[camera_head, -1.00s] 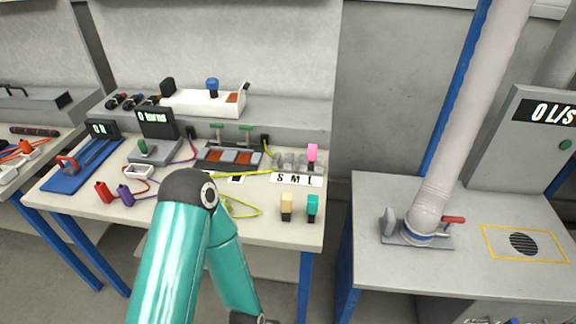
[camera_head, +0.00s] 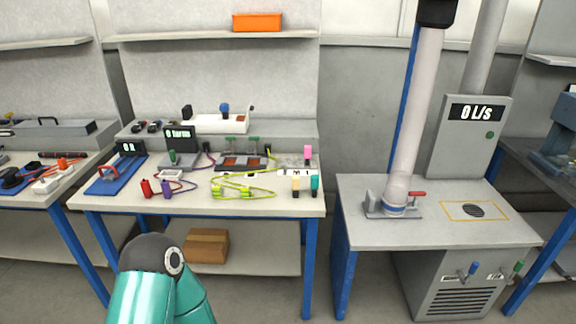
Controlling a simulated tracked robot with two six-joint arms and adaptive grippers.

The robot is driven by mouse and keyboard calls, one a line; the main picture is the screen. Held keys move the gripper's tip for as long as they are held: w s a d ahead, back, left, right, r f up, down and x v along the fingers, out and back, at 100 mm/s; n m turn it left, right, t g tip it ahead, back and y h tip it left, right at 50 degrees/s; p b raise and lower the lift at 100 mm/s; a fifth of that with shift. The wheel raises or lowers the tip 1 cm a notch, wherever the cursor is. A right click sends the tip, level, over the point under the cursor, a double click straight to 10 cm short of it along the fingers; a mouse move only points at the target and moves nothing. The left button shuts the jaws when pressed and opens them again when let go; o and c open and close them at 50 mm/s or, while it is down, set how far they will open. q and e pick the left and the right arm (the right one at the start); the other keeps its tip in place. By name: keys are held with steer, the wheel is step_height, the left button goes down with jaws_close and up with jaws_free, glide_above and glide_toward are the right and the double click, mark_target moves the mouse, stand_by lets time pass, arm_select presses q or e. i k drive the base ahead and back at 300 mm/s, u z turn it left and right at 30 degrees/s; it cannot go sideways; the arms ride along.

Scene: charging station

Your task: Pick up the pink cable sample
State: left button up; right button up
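The pink cable sample (camera_head: 308,152) is a small pink block standing upright at the back right of the middle workbench (camera_head: 110,200). It stands in or on a holder with a white letter strip (camera_head: 297,173) in front, and its lower part is hard to make out. A beige sample (camera_head: 295,184) and a teal sample (camera_head: 315,184) stand nearer the front edge. A teal link of one of my arms rises at the bottom, in front of the bench. Neither gripper shows in the picture.
Yellow-green cable (camera_head: 232,190) lies loosely left of the samples. Red (camera_head: 146,188) and purple (camera_head: 167,189) plugs stand further left. A right-hand table (camera_head: 440,232) carries a large pipe (camera_head: 412,110), with a gap between the tables. A cardboard box (camera_head: 206,246) sits on the lower shelf.

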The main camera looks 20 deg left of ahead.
mark_target(307, 153)
steer(key=u, duration=1)
steer(key=k, duration=0.1)
steer(key=i, duration=0.95)
steer(key=u, duration=0.05)
